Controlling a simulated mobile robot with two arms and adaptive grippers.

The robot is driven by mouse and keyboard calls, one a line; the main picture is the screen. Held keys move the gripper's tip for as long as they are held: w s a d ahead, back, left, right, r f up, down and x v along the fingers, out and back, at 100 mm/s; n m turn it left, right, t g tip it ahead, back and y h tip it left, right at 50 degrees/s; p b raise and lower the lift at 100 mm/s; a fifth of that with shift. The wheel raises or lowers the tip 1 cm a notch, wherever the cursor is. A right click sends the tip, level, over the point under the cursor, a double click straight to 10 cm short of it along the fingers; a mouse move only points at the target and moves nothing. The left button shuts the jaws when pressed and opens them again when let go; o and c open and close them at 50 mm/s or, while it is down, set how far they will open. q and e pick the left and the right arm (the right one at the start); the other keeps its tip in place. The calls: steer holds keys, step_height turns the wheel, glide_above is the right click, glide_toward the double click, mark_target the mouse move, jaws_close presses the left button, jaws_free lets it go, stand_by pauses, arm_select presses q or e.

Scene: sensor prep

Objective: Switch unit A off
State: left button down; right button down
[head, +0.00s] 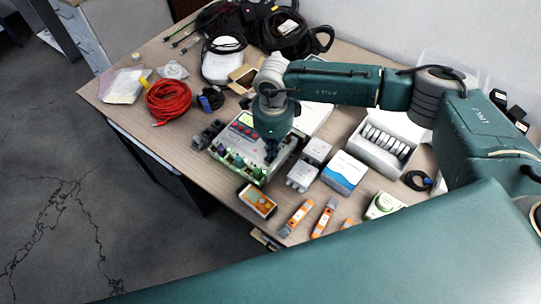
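An electronic unit (229,149) with a light casing, a small display, red buttons and green parts along its front lies near the table's front edge. No label A can be read on it, so I cannot tell whether it is unit A. My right gripper (271,154) points down over the right side of this unit. Its dark fingers are small and partly hidden under the wrist, so I cannot tell whether they are open or touching the unit. My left gripper is not in view.
Small white boxes (302,176) and a blue-white box (343,173) stand right of the unit. A yellow-orange meter (258,201) and orange-grey tools (297,218) lie along the front edge. A red cable coil (168,97) and black cables (287,33) lie further left and back.

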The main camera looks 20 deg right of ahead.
steer(key=shift+r+p, duration=0.35)
steer(key=shift+r, duration=0.35)
steer(key=shift+r+p, duration=1.3)
steer(key=shift+r, duration=1.4)
